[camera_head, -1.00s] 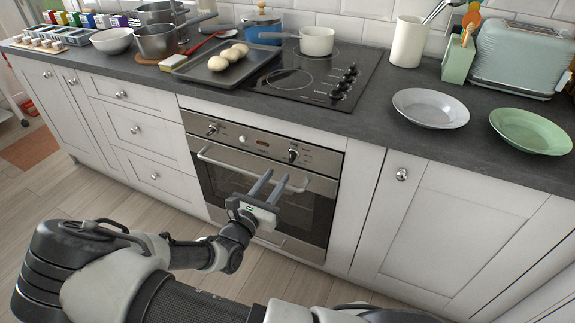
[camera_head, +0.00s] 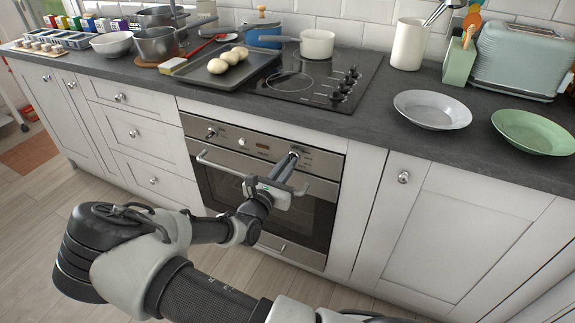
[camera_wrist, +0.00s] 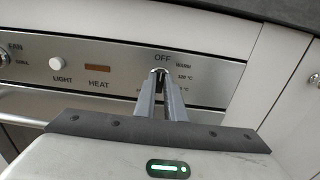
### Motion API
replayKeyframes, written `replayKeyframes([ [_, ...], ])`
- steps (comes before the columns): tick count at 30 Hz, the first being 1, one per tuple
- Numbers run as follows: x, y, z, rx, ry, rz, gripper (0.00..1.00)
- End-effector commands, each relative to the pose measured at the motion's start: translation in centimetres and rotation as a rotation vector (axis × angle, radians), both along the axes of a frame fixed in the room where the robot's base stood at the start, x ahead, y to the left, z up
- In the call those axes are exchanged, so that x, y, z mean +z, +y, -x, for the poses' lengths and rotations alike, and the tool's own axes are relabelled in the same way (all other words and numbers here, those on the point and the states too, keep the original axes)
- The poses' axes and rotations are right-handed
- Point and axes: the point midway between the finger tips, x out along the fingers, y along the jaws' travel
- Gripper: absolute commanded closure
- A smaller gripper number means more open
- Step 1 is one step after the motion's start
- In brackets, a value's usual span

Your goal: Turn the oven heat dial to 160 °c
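The oven (camera_head: 215,192) is set under the worktop, with a steel control panel (camera_head: 228,138). The heat dial (camera_wrist: 160,72) is at the panel's right, mostly hidden by my fingers. Its printed marks show OFF above, then WARM and 120 °C to the right; the other marks are hidden or too small to read. The dial's pointer cannot be made out. My gripper (camera_head: 291,157) reaches the panel, its fingertips close together on either side of the dial. In the wrist view my gripper (camera_wrist: 160,80) appears shut on it.
Left of the dial are a small display (camera_wrist: 98,68), a white light knob (camera_wrist: 57,63) and a fan dial (camera_head: 211,133). The oven handle (camera_head: 225,167) runs just below the panel. The worktop edge (camera_head: 300,122) overhangs above. Floor (camera_head: 40,235) is clear at the left.

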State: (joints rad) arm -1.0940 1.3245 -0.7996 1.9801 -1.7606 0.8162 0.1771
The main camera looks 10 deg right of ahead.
Motion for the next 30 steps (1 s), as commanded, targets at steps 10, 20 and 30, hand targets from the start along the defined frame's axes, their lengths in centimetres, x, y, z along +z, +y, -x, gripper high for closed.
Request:
replayKeyframes([
  [10,0.08,0.03,0.03,0.0,-0.013,-0.018,1.0],
  [20,0.26,-0.09,0.09,-0.002,-0.117,-0.164,1.0],
  [30,0.12,-0.16,0.14,-0.001,-0.303,-0.42,1.0],
])
